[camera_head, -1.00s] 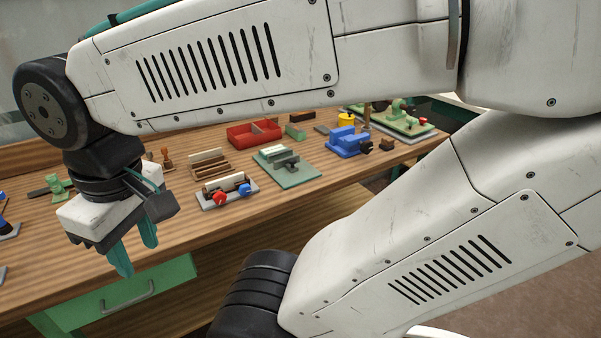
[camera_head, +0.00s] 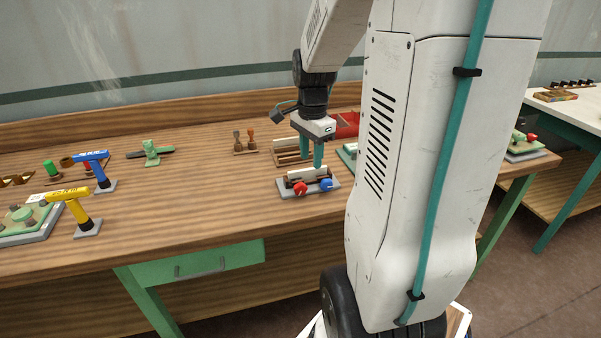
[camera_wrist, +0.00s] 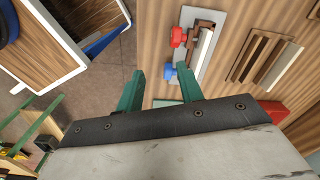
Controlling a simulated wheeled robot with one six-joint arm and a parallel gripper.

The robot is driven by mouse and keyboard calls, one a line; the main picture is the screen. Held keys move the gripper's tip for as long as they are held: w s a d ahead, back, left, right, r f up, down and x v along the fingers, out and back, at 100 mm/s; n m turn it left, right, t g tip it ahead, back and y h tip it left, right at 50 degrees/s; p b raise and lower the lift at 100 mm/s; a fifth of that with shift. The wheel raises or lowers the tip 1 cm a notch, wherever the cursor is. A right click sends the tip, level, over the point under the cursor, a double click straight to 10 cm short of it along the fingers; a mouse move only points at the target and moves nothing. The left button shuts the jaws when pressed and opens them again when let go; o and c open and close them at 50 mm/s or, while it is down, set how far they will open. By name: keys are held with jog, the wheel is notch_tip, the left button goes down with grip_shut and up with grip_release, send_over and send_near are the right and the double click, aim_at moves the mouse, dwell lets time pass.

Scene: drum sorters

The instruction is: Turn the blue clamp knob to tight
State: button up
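The blue clamp knob (camera_head: 326,184) is at the right front of a small grey clamp fixture (camera_head: 290,193) on the wooden bench. A red knob (camera_head: 300,188) is on its left front. My gripper (camera_head: 311,158) points down above the fixture, its green fingers apart with nothing between them in the head view. In the wrist view my gripper (camera_wrist: 158,75) is open. The blue knob (camera_wrist: 168,72) appears between its fingertips, nearer the right one, apparently below and not gripped. The red knob (camera_wrist: 178,37) lies beyond. I cannot read the knob's turn setting.
A slotted wooden rack (camera_head: 290,155) stands just behind the fixture, with a red tray (camera_head: 346,124) to its right. Blue and yellow tools (camera_head: 78,205) stand on the left. The bench (camera_head: 210,205) left of the fixture is clear. My arm hides the bench's right part.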

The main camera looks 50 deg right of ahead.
aim_at(326, 180)
jog(key=d+f+m, duration=0.1)
jog(key=d, duration=0.1)
jog(key=d+f+m, duration=0.1)
jog(key=d, duration=0.1)
jog(key=d+f+m, duration=0.1)
jog(key=d, duration=0.1)
jog(key=shift+s+f+m, duration=0.3)
jog(key=shift+f+m, duration=0.1)
notch_tip(326, 180, down, 8)
jog(key=shift+r, duration=0.15)
jog(key=shift+c, duration=0.4)
grip_shut()
